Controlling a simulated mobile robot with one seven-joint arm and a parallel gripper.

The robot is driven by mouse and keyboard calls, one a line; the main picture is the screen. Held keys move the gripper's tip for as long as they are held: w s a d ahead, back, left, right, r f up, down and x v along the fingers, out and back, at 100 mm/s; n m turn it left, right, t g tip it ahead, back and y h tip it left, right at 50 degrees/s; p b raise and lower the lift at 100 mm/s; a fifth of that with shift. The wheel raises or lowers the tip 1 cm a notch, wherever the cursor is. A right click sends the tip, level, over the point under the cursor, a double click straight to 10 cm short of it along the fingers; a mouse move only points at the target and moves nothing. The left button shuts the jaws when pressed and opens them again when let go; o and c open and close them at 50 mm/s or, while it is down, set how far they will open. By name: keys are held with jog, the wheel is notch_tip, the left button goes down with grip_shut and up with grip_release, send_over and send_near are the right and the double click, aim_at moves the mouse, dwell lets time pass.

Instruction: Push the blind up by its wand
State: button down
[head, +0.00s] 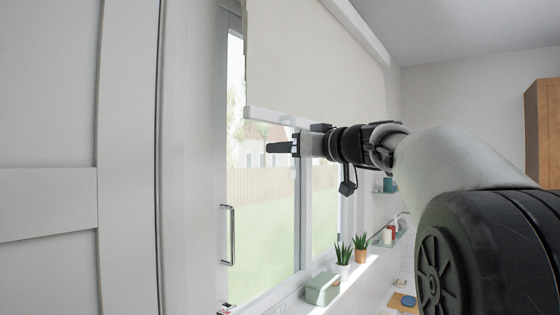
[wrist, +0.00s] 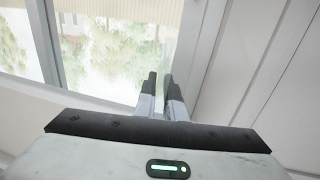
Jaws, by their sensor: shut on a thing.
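The cream roller blind (head: 310,65) hangs over the upper part of the window, and its pale bottom rail (head: 262,115) is a little above my gripper (head: 279,147). A small pale rounded piece (head: 288,120) at the rail, just above the fingers, looks like the top of the wand. The rest of the wand is hard to make out. My gripper lies level in front of the glass, shut on the wand. In the wrist view the dark fingertips (wrist: 160,80) are a little apart, and what is between them is faint.
The window frame has a metal handle (head: 228,235) at left. On the sill below stand a green box (head: 322,289) and two potted plants (head: 352,258). A shelf with small items (head: 390,236) is farther right. A pale panelled door (head: 50,150) fills the left.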

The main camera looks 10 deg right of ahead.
jog(key=c, duration=1.8)
grip_release()
jog(key=shift+c, duration=0.2)
jog(key=shift+s, duration=0.1)
jog(key=b+v, duration=0.4)
jog(key=v, duration=1.3)
jog(key=shift+s+d, duration=0.15)
